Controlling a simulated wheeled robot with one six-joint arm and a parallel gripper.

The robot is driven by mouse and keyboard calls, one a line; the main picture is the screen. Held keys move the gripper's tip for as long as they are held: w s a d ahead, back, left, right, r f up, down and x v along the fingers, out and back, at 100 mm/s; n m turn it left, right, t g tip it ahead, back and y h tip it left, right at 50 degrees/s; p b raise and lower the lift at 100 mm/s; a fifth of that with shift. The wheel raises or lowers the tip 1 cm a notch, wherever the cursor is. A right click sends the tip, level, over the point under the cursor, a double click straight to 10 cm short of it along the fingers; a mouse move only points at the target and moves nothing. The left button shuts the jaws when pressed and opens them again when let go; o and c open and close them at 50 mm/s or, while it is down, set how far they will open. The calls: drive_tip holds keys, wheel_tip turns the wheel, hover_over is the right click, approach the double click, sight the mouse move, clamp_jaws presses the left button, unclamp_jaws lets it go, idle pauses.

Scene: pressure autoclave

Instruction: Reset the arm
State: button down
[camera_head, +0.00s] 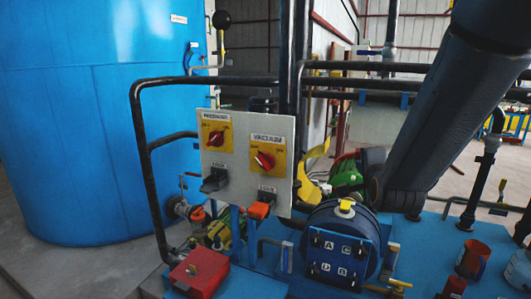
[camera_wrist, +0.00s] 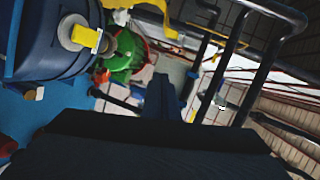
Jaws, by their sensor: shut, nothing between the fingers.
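My arm (camera_head: 445,110) comes down from the upper right in the head view. Its lower end is by the green equipment, behind the blue drum-shaped unit. My gripper (camera_wrist: 168,97) shows in the wrist view as dark fingers close together at the middle, above a dark block. It is shut and holds nothing. In the head view I cannot make out the fingers.
A grey panel (camera_head: 247,165) carries two red knobs labelled pressure and vacuum. The blue unit (camera_head: 340,245) has buttons marked A, B, C, D; it also shows in the wrist view (camera_wrist: 40,45). Black pipes (camera_head: 200,82) frame the panel. A blue tank (camera_head: 90,120) stands left.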

drive_tip(key=s+a+f+n+g+y+b, duration=0.1)
drive_tip(key=s+a+f+n+g+b, duration=0.2)
drive_tip(key=s+f+n, duration=0.4)
drive_tip(key=s+a+f+n+g+y, duration=0.1)
drive_tip(key=s+a+f+n+g, duration=0.3)
drive_tip(key=f, duration=0.6)
drive_tip(key=s+f+n+g+b, duration=0.1)
drive_tip(key=s+f+n+g, duration=0.1)
drive_tip(key=s, duration=0.6)
drive_tip(key=s+f+n+g+b, duration=0.1)
drive_tip(key=s+f+n+g, duration=0.1)
drive_tip(key=s+n+g, duration=0.2)
drive_tip(key=s+g, duration=0.2)
drive_tip(key=s, duration=0.2)
drive_tip(key=shift+a+f+n, duration=0.25)
drive_tip(key=shift+f+n, duration=0.1)
drive_tip(key=shift+n, duration=0.05)
drive_tip(key=shift+w+d, duration=0.1)
drive_tip(key=shift+d, duration=0.05)
